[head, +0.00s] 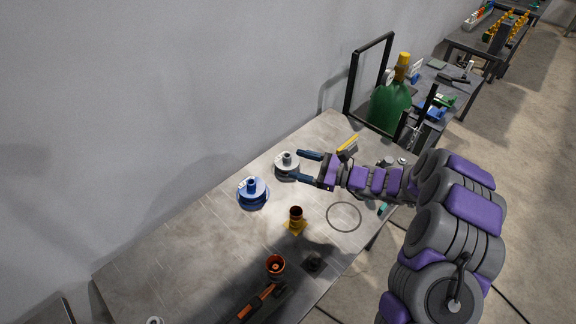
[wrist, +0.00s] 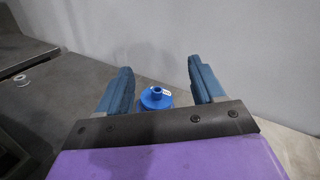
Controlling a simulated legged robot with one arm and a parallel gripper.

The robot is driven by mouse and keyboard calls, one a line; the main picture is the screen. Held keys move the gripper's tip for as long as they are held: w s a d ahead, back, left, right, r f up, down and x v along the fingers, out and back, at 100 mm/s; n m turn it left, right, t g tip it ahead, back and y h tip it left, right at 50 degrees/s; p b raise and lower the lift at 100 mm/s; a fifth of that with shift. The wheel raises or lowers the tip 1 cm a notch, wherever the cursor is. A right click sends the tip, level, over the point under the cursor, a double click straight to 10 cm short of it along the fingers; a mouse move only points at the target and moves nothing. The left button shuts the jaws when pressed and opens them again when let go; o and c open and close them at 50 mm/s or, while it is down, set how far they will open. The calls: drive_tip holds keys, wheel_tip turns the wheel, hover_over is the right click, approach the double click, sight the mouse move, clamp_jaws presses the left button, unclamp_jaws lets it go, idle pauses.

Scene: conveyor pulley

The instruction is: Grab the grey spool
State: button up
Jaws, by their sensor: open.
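The grey spool (head: 286,168), a round flanged piece with a short dark-topped hub, stands upright on the grey table near the wall in the head view. My gripper (head: 299,165) is open, its two blue fingers pointing left, with the tips just right of the spool. The height of the tips over the table is unclear. In the wrist view my open gripper (wrist: 157,78) has nothing between its fingers close up. A blue spool (wrist: 152,101) shows farther off beyond them. I cannot make out the grey spool there; the gripper body may hide it.
The blue spool (head: 253,196) stands left of the grey one. An orange-yellow cone-like piece (head: 296,222), an orange cup (head: 275,267) and a dark orange tool (head: 258,302) lie nearer. The wall (head: 150,110) bounds the table behind. A green bottle (head: 390,106) stands at the far right.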

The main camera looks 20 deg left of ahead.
sight(290, 160)
drive_tip(key=w+d+f+m+t, duration=0.1)
drive_tip(key=w+f+m+t, duration=0.1)
drive_tip(key=f, duration=0.4)
drive_tip(key=w+d+f+m+t, duration=0.1)
drive_tip(key=w+f+m+t, duration=0.2)
drive_tip(key=f, duration=0.3)
drive_tip(key=w+d+f+m+t+h, duration=0.1)
drive_tip(key=w+d+f+m+t, duration=0.1)
drive_tip(key=w+f, duration=0.3)
drive_tip(key=shift+f+m+b, duration=0.4)
drive_tip(key=shift+f+m, duration=0.1)
drive_tip(key=shift+w+f, duration=0.15)
drive_tip(key=shift+f, duration=0.05)
drive_tip(key=b+x, duration=0.2)
drive_tip(key=x, duration=0.9)
drive_tip(key=shift+w+d, duration=0.1)
drive_tip(key=shift+r+b+x, duration=0.2)
drive_tip(key=shift+b+x, duration=0.9)
drive_tip(key=shift+x, duration=2.1)
drive_tip(key=shift+d+r, duration=0.1)
drive_tip(key=shift+d, duration=0.1)
drive_tip(key=c, duration=0.4)
clamp_jaws()
drive_tip(key=shift+a, duration=0.1)
